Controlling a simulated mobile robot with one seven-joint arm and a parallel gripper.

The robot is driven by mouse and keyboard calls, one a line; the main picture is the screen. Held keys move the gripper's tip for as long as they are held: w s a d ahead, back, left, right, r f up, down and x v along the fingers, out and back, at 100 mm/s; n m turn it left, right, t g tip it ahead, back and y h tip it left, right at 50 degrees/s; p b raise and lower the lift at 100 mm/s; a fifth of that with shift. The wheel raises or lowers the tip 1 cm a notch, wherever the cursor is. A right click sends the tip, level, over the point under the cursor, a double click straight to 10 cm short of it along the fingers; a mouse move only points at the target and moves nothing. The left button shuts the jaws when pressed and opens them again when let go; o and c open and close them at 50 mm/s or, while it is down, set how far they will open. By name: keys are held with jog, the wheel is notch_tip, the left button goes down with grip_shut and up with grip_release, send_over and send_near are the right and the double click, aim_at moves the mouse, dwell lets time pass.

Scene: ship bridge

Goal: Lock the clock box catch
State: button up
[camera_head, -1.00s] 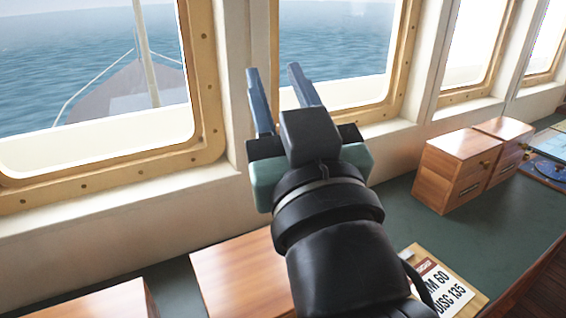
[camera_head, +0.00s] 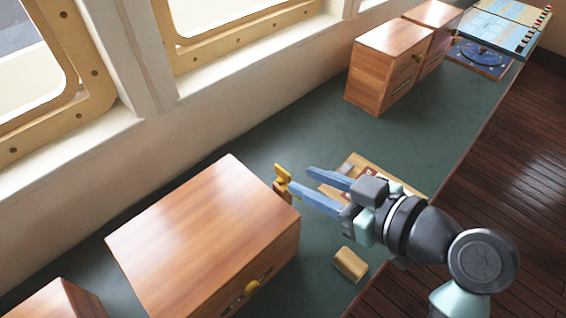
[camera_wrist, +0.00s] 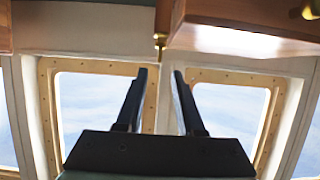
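A large wooden box (camera_head: 200,235) stands on the green counter at the lower left of the head view. I take it to be the clock box, but no label confirms this. A brass catch-like fitting (camera_head: 282,182) is at its right end, and a brass knob (camera_head: 253,287) is on its front. My gripper (camera_head: 300,179) is open, its fingers pointing left at the fitting. In the wrist view, the fitting (camera_wrist: 160,40) lies beyond and between the fingertips (camera_wrist: 159,73), beside the box (camera_wrist: 235,40). Whether a finger touches it, I cannot tell.
A small wooden block (camera_head: 350,264) lies below my gripper. A card (camera_head: 352,166) lies partly hidden behind it. Two smaller wooden boxes (camera_head: 382,70) stand farther back, near a blue chart (camera_head: 500,25). Another box (camera_head: 55,302) is at the lower left. Windows line the wall.

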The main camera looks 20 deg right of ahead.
aim_at(284, 171)
jog(key=p+x, duration=0.1)
jog(key=x, duration=0.6)
jog(key=shift+w, duration=0.1)
grip_shut()
